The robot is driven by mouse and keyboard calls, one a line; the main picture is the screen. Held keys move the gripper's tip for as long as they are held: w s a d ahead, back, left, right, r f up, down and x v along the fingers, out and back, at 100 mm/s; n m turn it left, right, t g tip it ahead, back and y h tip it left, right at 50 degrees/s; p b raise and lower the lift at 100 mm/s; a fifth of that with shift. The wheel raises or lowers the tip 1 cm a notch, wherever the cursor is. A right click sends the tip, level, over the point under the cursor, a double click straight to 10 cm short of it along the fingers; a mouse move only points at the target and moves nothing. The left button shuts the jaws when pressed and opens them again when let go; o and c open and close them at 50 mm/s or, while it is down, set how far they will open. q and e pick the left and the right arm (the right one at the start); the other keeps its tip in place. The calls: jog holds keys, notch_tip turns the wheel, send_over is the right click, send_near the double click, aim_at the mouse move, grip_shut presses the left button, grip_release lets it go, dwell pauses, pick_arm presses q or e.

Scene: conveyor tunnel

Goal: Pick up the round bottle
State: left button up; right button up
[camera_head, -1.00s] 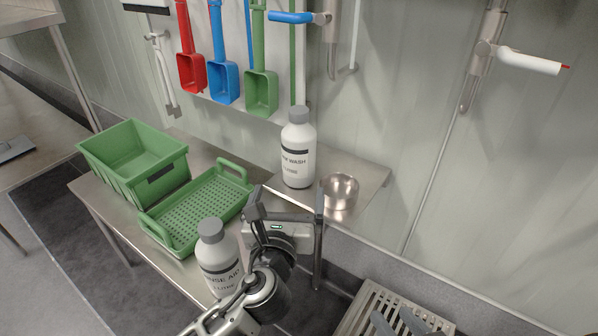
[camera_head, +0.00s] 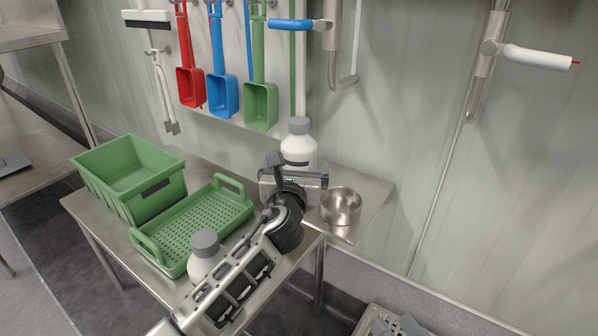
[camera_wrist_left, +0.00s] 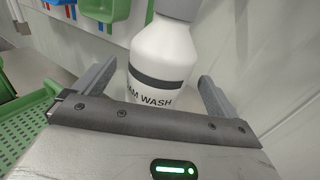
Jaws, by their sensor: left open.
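A round white bottle with a grey cap (camera_head: 299,150) stands upright at the back of the steel table; its label reads "WASH" in the left wrist view (camera_wrist_left: 160,62). My left gripper (camera_head: 297,170) is in front of this bottle and hides its lower part. In the left wrist view the gripper's two fingers (camera_wrist_left: 155,92) are apart, one on each side of the bottle. Whether they touch it cannot be told. A second white bottle with a grey cap (camera_head: 205,253) stands nearer the front, partly hidden by my left arm. My right gripper is not in view.
A steel bowl or pan (camera_head: 341,207) stands just right of the gripper. A green perforated tray (camera_head: 160,262) and a green crate (camera_head: 88,172) are on the table's left. Coloured scoops (camera_head: 224,95) hang on the wall behind.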

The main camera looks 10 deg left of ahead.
pick_arm(q)
jog(key=shift+w, duration=1)
jog(key=shift+c, duration=0.4)
jog(key=c, duration=1.5)
jog(key=shift+r, duration=0.25)
jog(key=c, duration=0.3)
jog(key=shift+c, duration=0.2)
